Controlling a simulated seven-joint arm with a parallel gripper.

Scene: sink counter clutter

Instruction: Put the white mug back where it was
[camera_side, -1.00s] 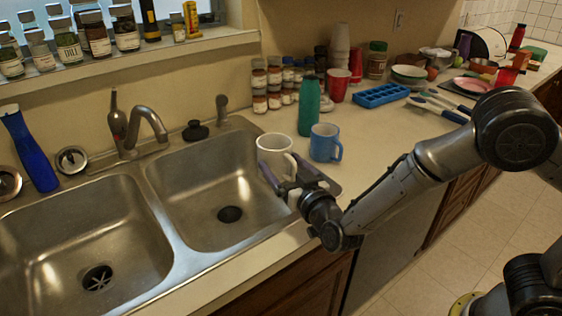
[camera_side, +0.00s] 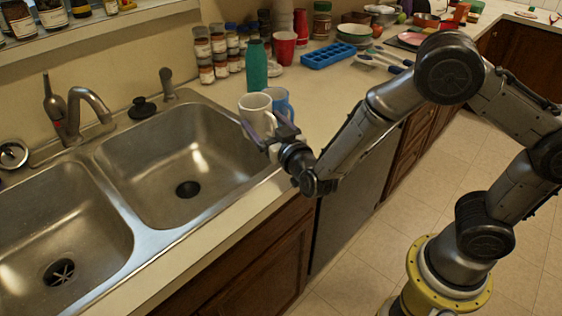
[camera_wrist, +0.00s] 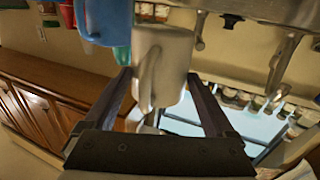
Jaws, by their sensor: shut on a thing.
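The white mug (camera_side: 255,110) is in my gripper (camera_side: 264,130), beside the right rim of the sink in the side view. The wrist view shows the white mug (camera_wrist: 172,62) between my two fingers (camera_wrist: 157,80), with its handle facing my palm. My gripper is shut on it. The mug looks upright in the side view. Its base is hidden by my fingers, so I cannot tell if it touches the counter. A blue mug (camera_side: 281,102) stands just behind it and is partly covered by it; it also shows in the wrist view (camera_wrist: 98,22).
A green bottle (camera_side: 257,66) stands behind the mugs. Spice jars (camera_side: 206,58), a red cup (camera_side: 285,47) and a blue ice tray (camera_side: 329,55) are farther back. The double sink (camera_side: 185,150) lies to the left. Bare counter (camera_side: 330,95) is right of the mugs.

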